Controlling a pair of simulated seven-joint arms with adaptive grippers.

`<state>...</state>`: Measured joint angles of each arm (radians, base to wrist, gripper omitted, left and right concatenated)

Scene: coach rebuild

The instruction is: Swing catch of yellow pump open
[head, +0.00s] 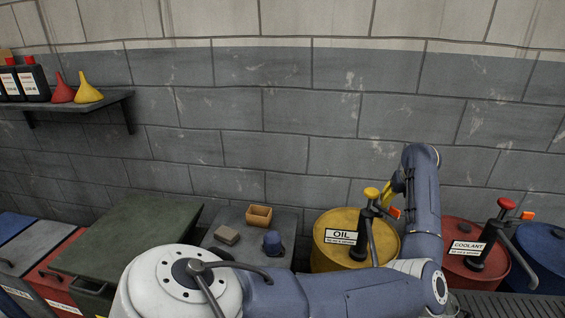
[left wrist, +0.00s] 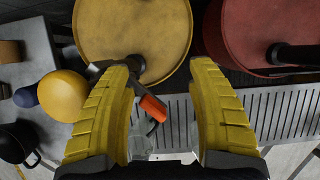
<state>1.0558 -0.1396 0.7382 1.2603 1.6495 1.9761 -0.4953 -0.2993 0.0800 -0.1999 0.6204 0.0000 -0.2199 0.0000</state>
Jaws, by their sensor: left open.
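The yellow pump (head: 368,222) stands on the yellow oil drum (head: 327,261) and has a yellow knob on top. Its orange catch (head: 395,212) sticks out to the right near the knob. In the left wrist view the yellow knob (left wrist: 62,95) is left of the fingers, and the orange catch (left wrist: 153,107) shows between them, closer to the left finger. My left gripper (head: 390,193) is open, right beside the pump head; its yellow fingers (left wrist: 167,68) are spread around the catch with no clear contact. The right gripper is not in view.
A red coolant drum (head: 454,272) with a red-knobbed pump (head: 488,238) stands to the right, with a blue drum (head: 545,247) beyond. A grey bench (head: 228,218) left of the oil drum carries a small wooden box (head: 259,216). A slatted grate (left wrist: 270,115) lies in front.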

